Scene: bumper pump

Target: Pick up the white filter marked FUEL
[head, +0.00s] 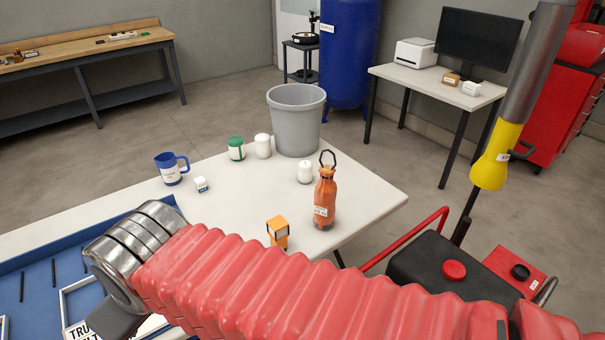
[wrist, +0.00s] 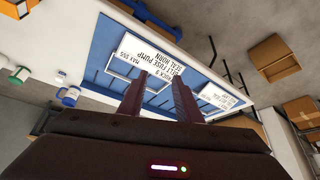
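Two white cylindrical filters stand on the white table in the head view. One (head: 263,146) is beside the grey bin, next to a green-and-white filter (head: 236,149). The other (head: 305,172) is behind the orange bottle. Their markings are too small to read, so I cannot tell which says FUEL. In the wrist view the green-and-white filter (wrist: 20,75) shows at the left edge. My gripper (wrist: 160,78) has its two dark fingers apart with nothing between them, over the blue tray with sign plates, well away from the filters.
An orange bottle (head: 325,200), an orange box (head: 278,232), a blue mug (head: 171,170) and a small white jar (head: 201,185) stand on the table. A grey bin (head: 296,120) is at its back. The blue tray (head: 40,258) lies left. My red-sleeved arm crosses the foreground.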

